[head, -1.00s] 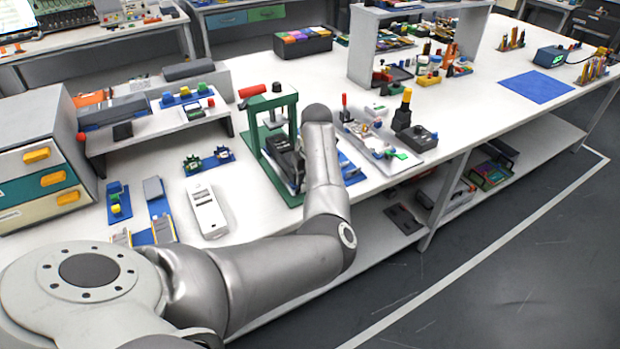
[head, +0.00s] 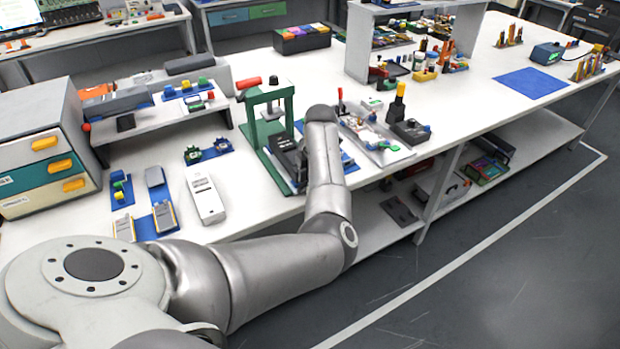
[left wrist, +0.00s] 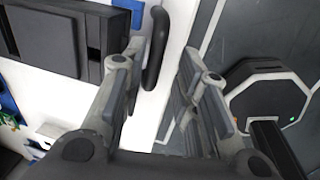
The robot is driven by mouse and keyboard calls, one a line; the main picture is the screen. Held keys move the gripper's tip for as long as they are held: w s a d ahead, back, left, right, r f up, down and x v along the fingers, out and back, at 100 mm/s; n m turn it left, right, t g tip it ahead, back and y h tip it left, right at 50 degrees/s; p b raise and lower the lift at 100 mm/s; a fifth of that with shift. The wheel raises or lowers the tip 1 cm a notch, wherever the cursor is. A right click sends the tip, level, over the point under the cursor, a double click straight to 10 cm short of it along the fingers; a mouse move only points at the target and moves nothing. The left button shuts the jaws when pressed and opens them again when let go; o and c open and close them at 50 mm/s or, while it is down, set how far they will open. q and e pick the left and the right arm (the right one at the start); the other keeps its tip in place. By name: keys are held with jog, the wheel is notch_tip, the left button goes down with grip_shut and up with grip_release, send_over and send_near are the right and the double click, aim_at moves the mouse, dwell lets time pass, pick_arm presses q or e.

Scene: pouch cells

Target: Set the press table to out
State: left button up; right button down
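The press (head: 247,125) has a green frame and a red handle and stands on the bench. Its dark table (head: 283,148) shows low in the frame, partly hidden by my left arm. In the left wrist view, a dark block (left wrist: 85,40), which looks like the press table, has a black bar handle (left wrist: 154,60) on its right. My left gripper (left wrist: 162,65) is open, with one finger on each side of the handle and visible space on its right. In the head view my left forearm covers most of the gripper. My right gripper is not in view.
A white handheld device (head: 206,200) lies left of the press. A grey tray of parts (head: 385,150) lies to its right, close to my forearm. A raised shelf (head: 165,122) stands behind left. The bench's front edge runs under my arm, with floor beyond.

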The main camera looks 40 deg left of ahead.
pick_arm(q)
jog(key=shift+r, duration=0.45)
notch_tip(320, 180, up, 11)
jog(key=d, duration=0.2)
jog(key=shift+s, duration=0.45)
jog(key=shift+f, duration=0.1)
